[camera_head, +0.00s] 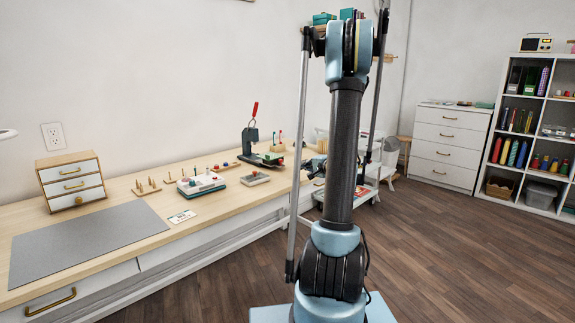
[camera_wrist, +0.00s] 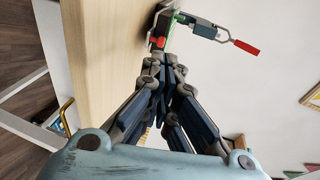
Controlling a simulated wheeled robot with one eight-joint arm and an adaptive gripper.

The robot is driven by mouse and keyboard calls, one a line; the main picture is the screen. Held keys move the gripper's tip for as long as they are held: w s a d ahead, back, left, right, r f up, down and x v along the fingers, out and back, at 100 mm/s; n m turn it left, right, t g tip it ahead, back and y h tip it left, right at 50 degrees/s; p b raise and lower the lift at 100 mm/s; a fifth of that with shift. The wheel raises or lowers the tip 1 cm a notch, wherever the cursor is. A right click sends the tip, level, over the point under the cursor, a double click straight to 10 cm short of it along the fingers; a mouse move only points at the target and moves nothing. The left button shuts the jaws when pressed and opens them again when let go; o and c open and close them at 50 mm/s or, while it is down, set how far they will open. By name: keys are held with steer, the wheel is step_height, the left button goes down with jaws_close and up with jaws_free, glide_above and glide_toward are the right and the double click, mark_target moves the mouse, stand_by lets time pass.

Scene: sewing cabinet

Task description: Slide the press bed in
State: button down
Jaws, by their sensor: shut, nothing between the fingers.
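The press (camera_head: 250,140) stands on the back part of the table, with a dark frame and a raised red handle. Its green bed (camera_head: 268,160) lies low in front of the frame. In the wrist view the press (camera_wrist: 203,29) appears sideways at the top, with its green bed (camera_wrist: 180,17) and a small red part (camera_wrist: 157,42) at the near end. My gripper (camera_wrist: 163,62) is shut and empty, its tips pointing at the red part. Whether they touch it I cannot tell. In the head view my gripper (camera_head: 309,168) is right of the press, partly hidden by my arm.
On the table (camera_head: 120,202) are a grey mat (camera_head: 85,240), a small drawer box (camera_head: 72,182), a tray with coloured pieces (camera_head: 201,184), a smaller grey tray (camera_head: 255,178) and peg stands. A white trolley (camera_head: 372,180) stands behind my arm. The floor at right is clear.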

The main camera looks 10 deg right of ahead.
steer(key=shift+m+t, duration=0.3)
steer(key=shift+m, duration=0.1)
steer(key=x, duration=0.4)
steer(key=d+x, duration=0.1)
steer(key=x, duration=0.4)
steer(key=w+x, duration=0.1)
steer(key=x, duration=0.3)
steer(key=shift+w+d+f, duration=0.2)
steer(key=shift+d+f, duration=0.05)
steer(key=shift+w+a, duration=0.1)
steer(key=shift+w, duration=0.2)
